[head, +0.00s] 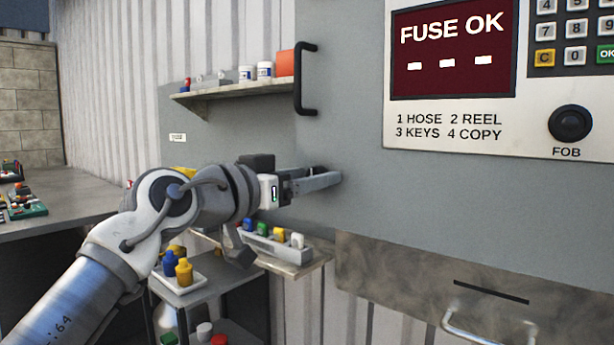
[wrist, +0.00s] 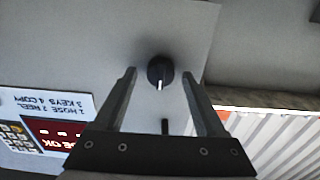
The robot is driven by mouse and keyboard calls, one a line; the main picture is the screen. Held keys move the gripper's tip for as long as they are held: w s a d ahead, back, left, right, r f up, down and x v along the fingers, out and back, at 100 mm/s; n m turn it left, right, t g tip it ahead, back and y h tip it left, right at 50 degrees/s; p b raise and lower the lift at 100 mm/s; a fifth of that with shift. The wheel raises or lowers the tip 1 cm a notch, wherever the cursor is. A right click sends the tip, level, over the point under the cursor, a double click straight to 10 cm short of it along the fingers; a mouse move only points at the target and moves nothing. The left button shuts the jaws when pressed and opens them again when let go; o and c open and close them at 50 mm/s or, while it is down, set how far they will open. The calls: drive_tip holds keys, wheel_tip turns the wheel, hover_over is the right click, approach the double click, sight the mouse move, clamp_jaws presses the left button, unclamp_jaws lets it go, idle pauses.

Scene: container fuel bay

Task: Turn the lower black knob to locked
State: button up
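In the wrist view, which shows the scene upside down, a round black knob (wrist: 154,68) with a white pointer line sits on the grey door panel (wrist: 80,58). The pointer points toward the bottom of that picture. My gripper (head: 332,175) is open, close to the panel. In the wrist view its fingertips stand on either side of the knob, with a gap on both sides. In the head view the gripper hides the knob, or I cannot tell it from the dark finger parts. No lock markings are readable.
A black bar handle (head: 300,82) sticks out above my gripper. A shelf (head: 235,90) with small jars is behind it. A rack of coloured items (head: 275,243) sits on a ledge below. A keypad panel (head: 455,130) reads FUSE OK. A metal drawer handle (head: 485,330) is lower right.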

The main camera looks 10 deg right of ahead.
clamp_jaws()
drive_tip(key=shift+f+n, duration=0.1)
drive_tip(key=shift+n, duration=0.3)
drive_tip(key=n+b, duration=0.1)
drive_tip(key=n, duration=1.6)
drive_tip(key=shift+w+a+f+b, duration=0.1)
drive_tip(key=shift+w+a+b, duration=0.1)
drive_tip(key=shift+b, duration=0.15)
drive_tip(key=shift+d, duration=0.1)
